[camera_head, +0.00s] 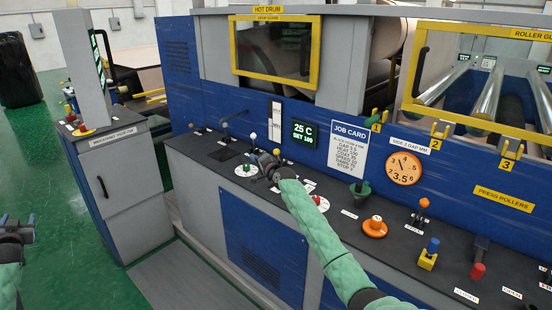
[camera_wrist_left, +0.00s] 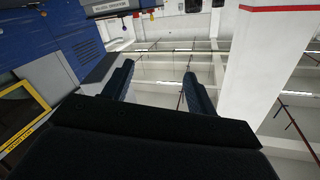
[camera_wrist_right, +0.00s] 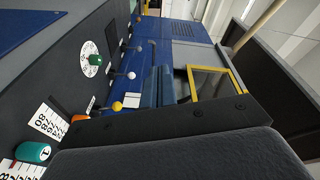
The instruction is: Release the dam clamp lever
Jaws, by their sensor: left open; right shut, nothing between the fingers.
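No lever's label is readable as the dam clamp, so I cannot tell which lever it is. Candidates on the console are a dark bent handle (camera_head: 234,117), a white-knobbed lever (camera_head: 253,137), a yellow-knobbed lever (camera_head: 277,153), an orange-tipped lever (camera_head: 423,204) and a red-ended handle (camera_head: 478,269). My right gripper (camera_head: 266,166) is shut and empty above the console, beside the green-knobbed dial (camera_head: 245,170). In the right wrist view its fingers (camera_wrist_right: 158,88) are together near the yellow knob (camera_wrist_right: 117,106). My left gripper (camera_head: 22,231) is open and empty at the far left, away from the console.
An orange knob (camera_head: 375,227), a green funnel-shaped knob (camera_head: 360,190) and a blue-and-yellow switch (camera_head: 429,254) stand along the console. A job card (camera_head: 347,147) and gap gauge (camera_head: 404,168) are on the blue panel.

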